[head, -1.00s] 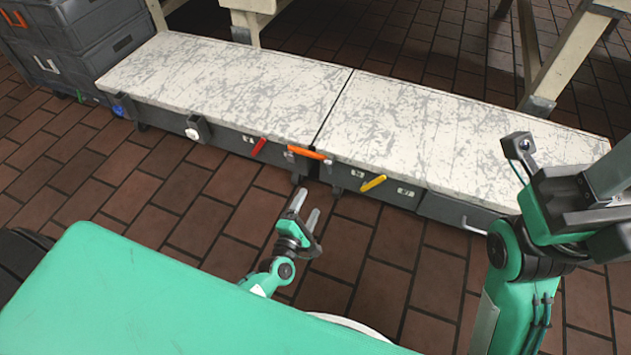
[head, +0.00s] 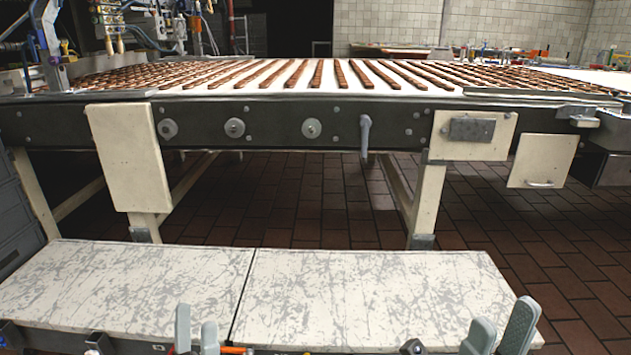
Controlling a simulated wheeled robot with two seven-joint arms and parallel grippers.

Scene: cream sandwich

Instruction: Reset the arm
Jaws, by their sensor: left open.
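My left gripper (head: 196,332) shows at the bottom edge, left of the middle. Its two grey fingers point up with a gap between them, and I see nothing held in it. My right gripper (head: 499,330) shows at the bottom edge on the right. Its two pale grey fingers stand apart with nothing visible between them. Both grippers appear in front of the low white, grey-streaked bench (head: 370,290). The arms behind both grippers are mostly cut off by the frame's lower edge.
Behind the bench stands a long conveyor table (head: 275,130) with cream legs, carrying many rows of brown bars (head: 340,74). A grey crate stack (head: 15,220) is at the left edge. Brown tiled floor (head: 570,255) is clear at the right.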

